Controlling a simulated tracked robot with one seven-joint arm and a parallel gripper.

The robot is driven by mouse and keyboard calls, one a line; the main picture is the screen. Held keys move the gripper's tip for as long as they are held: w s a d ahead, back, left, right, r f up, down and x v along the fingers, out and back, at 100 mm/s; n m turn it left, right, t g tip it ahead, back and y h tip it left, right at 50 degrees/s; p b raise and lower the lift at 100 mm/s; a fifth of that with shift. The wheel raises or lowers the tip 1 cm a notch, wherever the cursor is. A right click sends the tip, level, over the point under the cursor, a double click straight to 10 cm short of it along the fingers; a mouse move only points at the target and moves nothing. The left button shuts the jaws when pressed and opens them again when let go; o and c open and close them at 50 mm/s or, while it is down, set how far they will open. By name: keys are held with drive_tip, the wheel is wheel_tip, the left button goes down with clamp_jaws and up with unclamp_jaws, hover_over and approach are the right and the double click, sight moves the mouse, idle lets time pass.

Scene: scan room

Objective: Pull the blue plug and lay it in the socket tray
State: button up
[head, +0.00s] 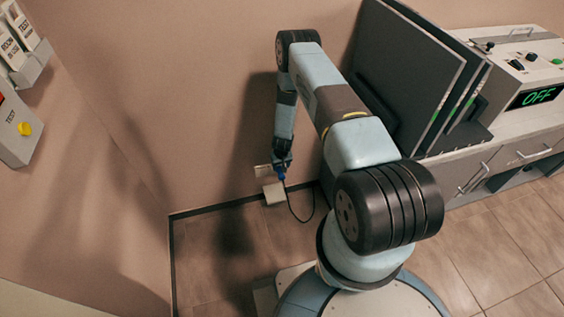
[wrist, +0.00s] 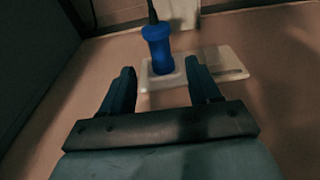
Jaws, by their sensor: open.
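The blue plug (wrist: 158,48) stands at the left part of a pale wall socket plate (wrist: 225,62) in the wrist view, and looks seated in it. A black cable leaves its far end. In the head view the plug (head: 281,174) is a small blue spot just under my gripper (head: 282,160). In the wrist view my gripper (wrist: 161,72) is open, with one finger on each side of the line to the plug; the plug is just beyond the fingertips, and I see no contact. The socket tray (head: 274,194) seems to be the small pale box below the plate; a pale piece shows in the wrist view (wrist: 183,12).
The black cable (head: 304,218) loops below the plug towards the right. Dark upright panels (head: 408,75) and a grey cabinet (head: 500,165) with an "OFF" display (head: 539,96) stand to the right. A wall box with a yellow button (head: 25,129) is at the left.

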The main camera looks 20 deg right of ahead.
sight(280, 174)
drive_tip(key=shift+w+f, duration=0.15)
drive_tip(key=shift+f, duration=0.95)
drive_tip(key=shift+w+f, duration=0.2)
drive_tip(key=shift+f, duration=0.9)
drive_tip(key=shift+w+f, duration=0.15)
drive_tip(key=shift+f, duration=0.95)
drive_tip(key=c, duration=1.1)
drive_tip(key=shift+o, duration=0.2)
drive_tip(key=shift+s, duration=2.5)
